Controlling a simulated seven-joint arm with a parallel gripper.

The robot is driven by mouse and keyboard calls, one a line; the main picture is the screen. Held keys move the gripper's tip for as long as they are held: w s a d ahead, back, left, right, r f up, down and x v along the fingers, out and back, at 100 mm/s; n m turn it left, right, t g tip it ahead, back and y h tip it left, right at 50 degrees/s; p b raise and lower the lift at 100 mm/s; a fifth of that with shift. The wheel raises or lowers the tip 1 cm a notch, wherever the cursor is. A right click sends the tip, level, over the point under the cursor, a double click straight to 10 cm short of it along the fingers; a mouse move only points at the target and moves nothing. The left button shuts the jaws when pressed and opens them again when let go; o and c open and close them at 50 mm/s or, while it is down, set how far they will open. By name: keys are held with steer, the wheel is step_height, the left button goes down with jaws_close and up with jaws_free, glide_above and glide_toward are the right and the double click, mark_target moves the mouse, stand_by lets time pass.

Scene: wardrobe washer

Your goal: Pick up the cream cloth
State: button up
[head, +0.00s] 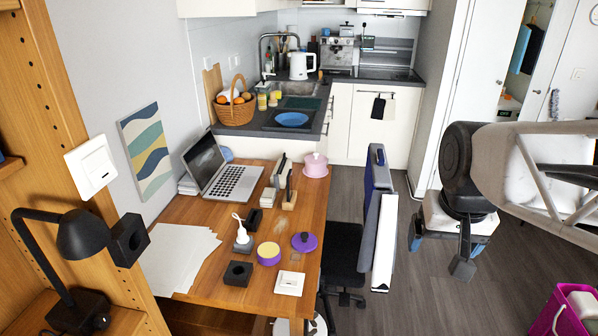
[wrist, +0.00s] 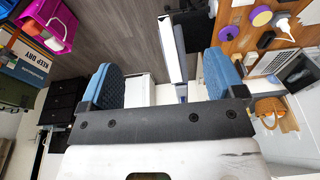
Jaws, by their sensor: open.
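A pale, cream-looking cloth (head: 584,304) lies in a magenta basket (head: 550,320) on the floor, at the lower right edge of the head view. The basket also shows at the top left of the wrist view (wrist: 66,30). Only part of the cloth and basket is in the head view. My gripper (head: 442,250) is in the air over the floor, up and left of the basket in the head view. Its two blue-padded fingers are spread in the wrist view (wrist: 165,78), with nothing held between them.
A wooden desk (head: 190,285) with a laptop (head: 228,178) and small items is at left. A chair (head: 345,250) and white-and-blue upright panels (head: 380,215) stand beside it. In the wrist view, a box marked KEEP DRY (wrist: 28,62) is near the basket. Grey floor between is clear.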

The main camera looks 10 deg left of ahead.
steer(key=w+a+r, duration=0.1)
steer(key=w+a, duration=0.3)
steer(key=w, duration=0.7)
steer(key=w+a+r, duration=0.1)
steer(key=w+a, duration=0.3)
steer(key=w, duration=0.6)
steer(key=g, duration=0.2)
glide_above(267, 194)
step_height(267, 194, down, 33)
steer(key=shift+s+d+f, duration=0.1)
steer(key=shift+s, duration=0.05)
steer(key=shift+f, duration=0.3)
